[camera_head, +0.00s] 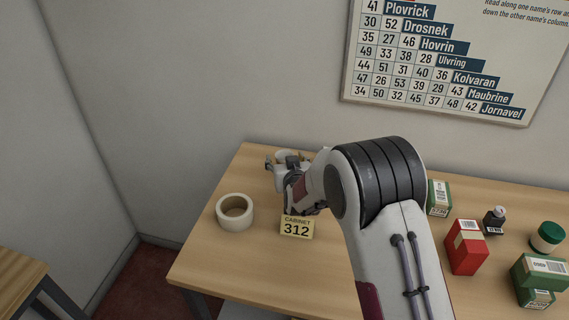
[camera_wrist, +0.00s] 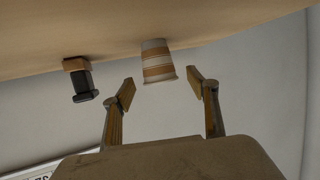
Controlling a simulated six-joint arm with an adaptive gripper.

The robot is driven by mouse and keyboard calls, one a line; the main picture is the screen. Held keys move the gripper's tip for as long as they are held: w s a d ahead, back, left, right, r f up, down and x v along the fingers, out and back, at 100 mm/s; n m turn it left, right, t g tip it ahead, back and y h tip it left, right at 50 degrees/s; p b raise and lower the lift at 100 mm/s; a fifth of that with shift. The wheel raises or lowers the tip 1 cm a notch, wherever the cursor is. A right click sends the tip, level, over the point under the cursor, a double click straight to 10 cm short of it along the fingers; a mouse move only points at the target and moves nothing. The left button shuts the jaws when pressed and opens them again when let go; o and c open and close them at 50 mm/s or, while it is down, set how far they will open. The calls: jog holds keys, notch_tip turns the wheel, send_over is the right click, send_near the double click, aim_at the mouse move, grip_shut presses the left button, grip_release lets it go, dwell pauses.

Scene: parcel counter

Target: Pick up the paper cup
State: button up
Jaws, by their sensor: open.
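The paper cup (camera_wrist: 157,66), white with tan bands, shows in the wrist view, where the table appears at the top and the picture looks upside down. The cup stands on the table just beyond my gripper (camera_wrist: 161,84). My gripper's two fingers are spread apart, with the cup lined up in the gap ahead of them and nothing held. In the head view my gripper (camera_head: 287,162) is low near the table's back left edge. A pale part of the cup (camera_head: 285,154) shows there; the gripper hides the rest.
A small dark stamp-like item (camera_wrist: 79,82) stands left of the cup in the wrist view. In the head view, a tape roll (camera_head: 235,222) and a "Cabinet 312" sign (camera_head: 297,228) are near my gripper. A red box (camera_head: 467,247) and other goods stand right of my arm.

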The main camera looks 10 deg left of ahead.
aim_at(280, 155)
jog(key=shift+x, duration=1.35)
jog(key=shift+a+r, duration=0.1)
jog(key=shift+r, duration=0.05)
jog(key=c, duration=0.9)
